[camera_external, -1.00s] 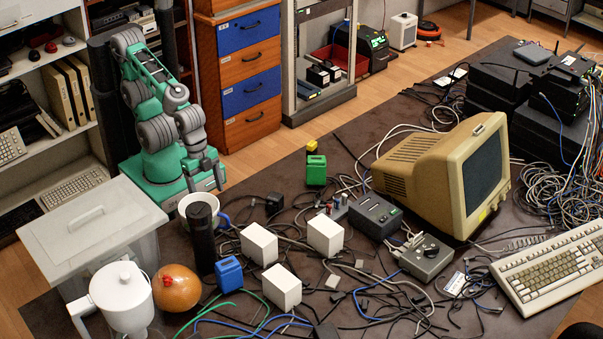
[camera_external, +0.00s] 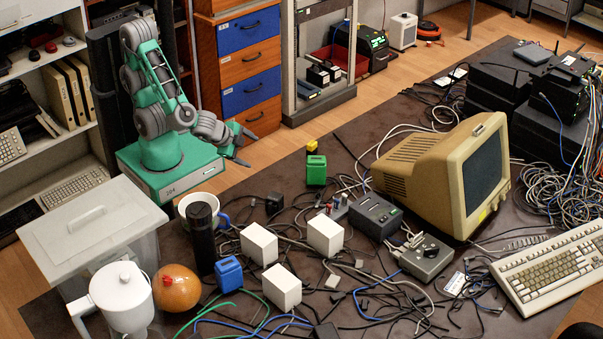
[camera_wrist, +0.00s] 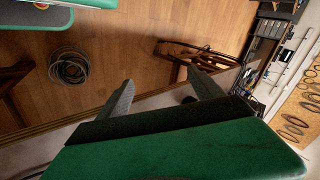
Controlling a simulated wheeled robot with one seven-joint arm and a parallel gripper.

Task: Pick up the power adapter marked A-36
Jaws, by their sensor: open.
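Several block-shaped units that may be power adapters lie on the dark table: white blocks (camera_external: 259,246) (camera_external: 325,236) (camera_external: 282,289), a blue one (camera_external: 229,275), a green one (camera_external: 316,171) and a small black one (camera_external: 274,204). No A-36 mark is legible, so I cannot tell which is the named adapter. My gripper (camera_external: 250,150) is open and empty, above the table's far left side, left of the green block and apart from everything. In the wrist view my gripper (camera_wrist: 160,80) has its fingers spread, with only floor and furniture beyond and no adapter.
A dark cylinder (camera_external: 202,240), a mug (camera_external: 190,203), a white jug (camera_external: 122,298) and an orange round object (camera_external: 177,288) crowd the near left. Tangled cables (camera_external: 390,290) cover much of the table. A beige monitor (camera_external: 440,175) and keyboard (camera_external: 550,265) stand at right.

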